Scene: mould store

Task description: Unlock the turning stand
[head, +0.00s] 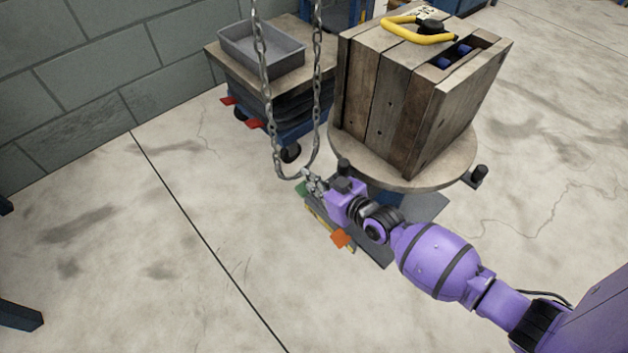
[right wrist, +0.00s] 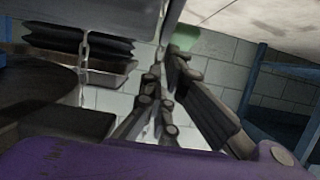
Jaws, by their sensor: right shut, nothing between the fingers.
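The turning stand has a round top (head: 420,184) with dark knobs at its rim and a dark base plate (head: 425,207) on the floor. A green pedal (head: 300,188) and an orange pedal (head: 340,238) show at its near side. My right gripper (head: 311,180) is shut and empty, low by the green pedal, which it partly hides. In the right wrist view the fingertips (right wrist: 167,60) are just below the green pedal (right wrist: 185,39); I cannot tell whether they touch it. My left gripper is not in view.
A wooden mould (head: 390,105) with a yellow handle (head: 418,30) stands on the round top. A chain loop (head: 273,130) hangs close to my right gripper. Behind it is a cart with a grey tray (head: 262,54).

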